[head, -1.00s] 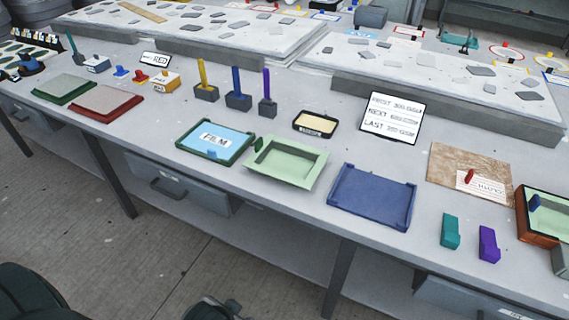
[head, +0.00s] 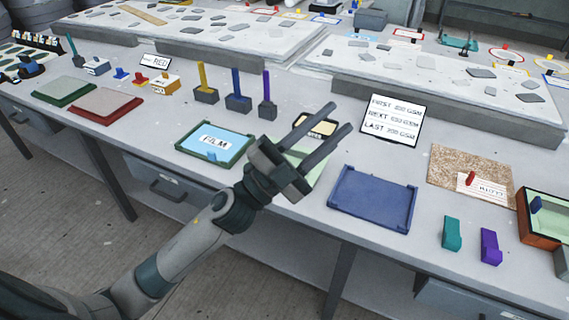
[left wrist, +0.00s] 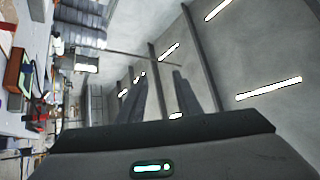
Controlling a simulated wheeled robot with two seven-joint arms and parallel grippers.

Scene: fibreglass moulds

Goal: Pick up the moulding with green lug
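The pale green moulding (head: 316,172), a shallow tray, lies near the front edge of the bench in the head view. My left gripper covers most of it, and its green lug, on the left side in the earlier view, is hidden now. My left gripper (head: 341,116) is above the moulding as seen in the head view, its two fingers apart with nothing between them, pointing up and right. The left wrist view shows the spread fingers (left wrist: 160,95) against the ceiling. My right gripper is not in view.
A blue film tray (head: 215,142) lies left of the moulding and a dark blue tray (head: 370,200) right of it. A sign (head: 393,120) stands behind. Another pale green panel (head: 550,208) with a blue lug sits in a brown frame at far right.

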